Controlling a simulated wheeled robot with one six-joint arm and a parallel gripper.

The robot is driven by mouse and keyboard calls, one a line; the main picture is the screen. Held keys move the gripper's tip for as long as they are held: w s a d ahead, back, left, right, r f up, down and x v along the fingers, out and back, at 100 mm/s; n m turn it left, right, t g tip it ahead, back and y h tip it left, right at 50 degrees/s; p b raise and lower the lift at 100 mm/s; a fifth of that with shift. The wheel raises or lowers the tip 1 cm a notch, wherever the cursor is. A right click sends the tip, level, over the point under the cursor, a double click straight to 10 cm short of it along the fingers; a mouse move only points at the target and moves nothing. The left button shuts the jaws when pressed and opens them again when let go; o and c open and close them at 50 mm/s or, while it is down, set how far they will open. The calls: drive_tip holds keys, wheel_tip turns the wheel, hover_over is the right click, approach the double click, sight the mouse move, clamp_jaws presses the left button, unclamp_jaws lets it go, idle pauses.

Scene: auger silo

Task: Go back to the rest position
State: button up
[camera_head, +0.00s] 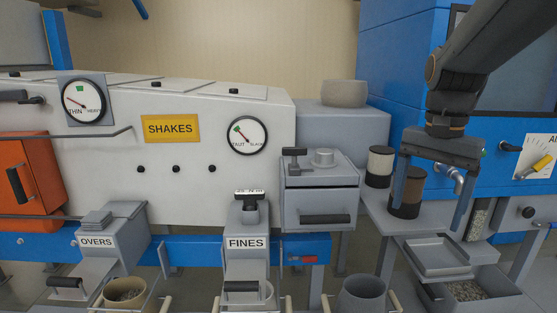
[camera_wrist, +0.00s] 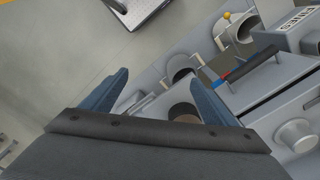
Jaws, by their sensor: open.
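My gripper (camera_head: 428,212) hangs from my arm at the right of the head view, fingers pointing down and spread apart. In the wrist view the two blue fingers of my gripper (camera_wrist: 160,80) are apart, with nothing seen clamped between them. In the head view the left finger lies in front of a brown jar with dark ends (camera_head: 408,192). I cannot tell how far the fingers are from that jar.
A white jar with dark ends (camera_head: 380,166) stands beside the brown jar on a grey shelf. Below the gripper are a shallow grey tray (camera_head: 437,257) and a bin of grains (camera_head: 468,291). The white SHAKES machine (camera_head: 180,185) fills the left. A blue cabinet (camera_head: 400,62) stands behind my arm.

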drive_tip(key=s+a+f+n, duration=0.4)
drive_tip(key=f, duration=0.5)
drive_tip(key=s+a+f+n, duration=0.4)
drive_tip(key=a+f+n, duration=0.1)
drive_tip(key=f, duration=0.5)
drive_tip(key=shift+a, duration=0.3)
